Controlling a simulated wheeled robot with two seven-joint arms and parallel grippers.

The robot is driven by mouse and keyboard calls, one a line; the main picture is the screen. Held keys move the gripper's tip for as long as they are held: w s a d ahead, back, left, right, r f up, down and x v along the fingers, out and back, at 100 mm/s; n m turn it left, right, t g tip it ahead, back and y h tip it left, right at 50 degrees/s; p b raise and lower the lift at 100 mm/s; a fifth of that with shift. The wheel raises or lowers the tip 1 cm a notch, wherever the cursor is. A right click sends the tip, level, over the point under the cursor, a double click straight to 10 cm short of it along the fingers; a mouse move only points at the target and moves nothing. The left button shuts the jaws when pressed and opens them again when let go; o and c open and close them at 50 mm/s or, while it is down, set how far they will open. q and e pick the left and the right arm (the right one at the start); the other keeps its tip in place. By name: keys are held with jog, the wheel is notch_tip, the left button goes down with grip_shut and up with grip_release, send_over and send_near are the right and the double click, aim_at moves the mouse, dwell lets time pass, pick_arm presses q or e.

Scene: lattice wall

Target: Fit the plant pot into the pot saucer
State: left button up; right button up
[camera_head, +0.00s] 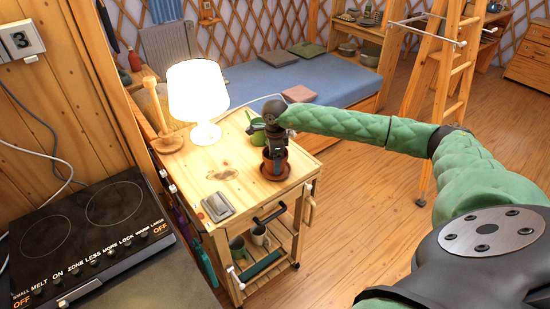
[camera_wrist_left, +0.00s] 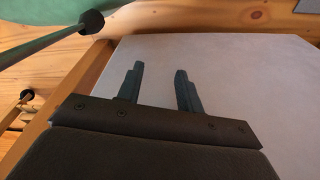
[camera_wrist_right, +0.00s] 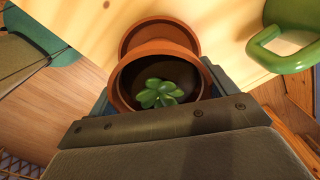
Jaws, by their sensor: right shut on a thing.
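The terracotta plant pot (camera_wrist_right: 122,88) holds a small green succulent (camera_wrist_right: 160,93) and dark soil. My right gripper (camera_head: 274,152) reaches down over the wooden cart, shut on the pot with a finger on each side. The terracotta pot saucer (camera_head: 274,174) lies on the cart top below the pot. In the right wrist view the saucer (camera_wrist_right: 160,32) shows beyond the pot's far rim. The pot's base is hidden, so I cannot tell whether it touches the saucer. My left gripper (camera_wrist_left: 160,76) is open and empty, facing a pale flat surface; it is out of the head view.
A green handled vessel (camera_wrist_right: 290,38) stands close to the pot, at right in the right wrist view. A lit lamp (camera_head: 198,95) and a grey object (camera_head: 217,206) are also on the cart (camera_head: 190,172). The cart top's front left is mostly clear.

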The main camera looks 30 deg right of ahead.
jog(key=o, duration=1.1)
jog(key=shift+c, duration=0.2)
jog(key=shift+r, duration=0.1)
jog(key=shift+r+p, duration=0.3)
jog(key=shift+r, duration=0.1)
notch_tip(320, 180, up, 5)
jog(key=shift+f+p, duration=0.15)
jog(key=shift+p, duration=0.25)
notch_tip(320, 180, up, 5)
jog(key=shift+r+p, duration=0.15)
jog(key=shift+p, duration=0.25)
pick_arm(q)
jog(key=shift+s+a+f, duration=1.35)
jog(key=shift+a+f, duration=0.05)
jog(key=shift+f, duration=0.1)
pick_arm(e)
jog(key=shift+r, duration=0.6)
pick_arm(q)
jog(key=shift+w+a, duration=0.1)
